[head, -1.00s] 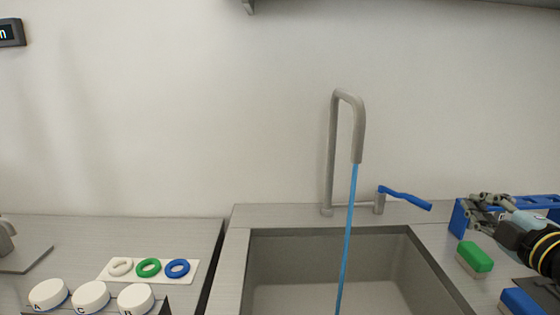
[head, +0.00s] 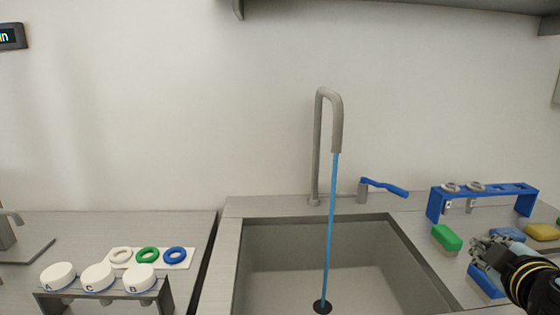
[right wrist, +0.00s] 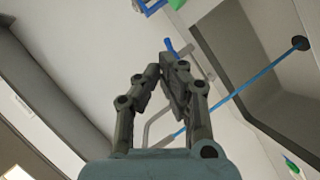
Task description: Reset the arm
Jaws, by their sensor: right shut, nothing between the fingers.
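My right gripper (head: 484,248) is at the lower right of the head view, over the counter right of the sink, beside a green and white sponge (head: 447,238). In the right wrist view its fingers (right wrist: 168,75) are drawn together with nothing between them. The grey faucet (head: 318,140) stands behind the sink, and its blue lever (head: 385,187) points right. A blue water stream (head: 331,225) runs from the spout to the drain (head: 322,306). My left gripper is out of view.
A blue rack (head: 500,190) stands behind my right gripper, with blue and yellow sponges (head: 541,232) near it. The sink (head: 375,270) is open and empty apart from the water. White lidded jars (head: 98,276) and a plate of rings (head: 180,262) are at left.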

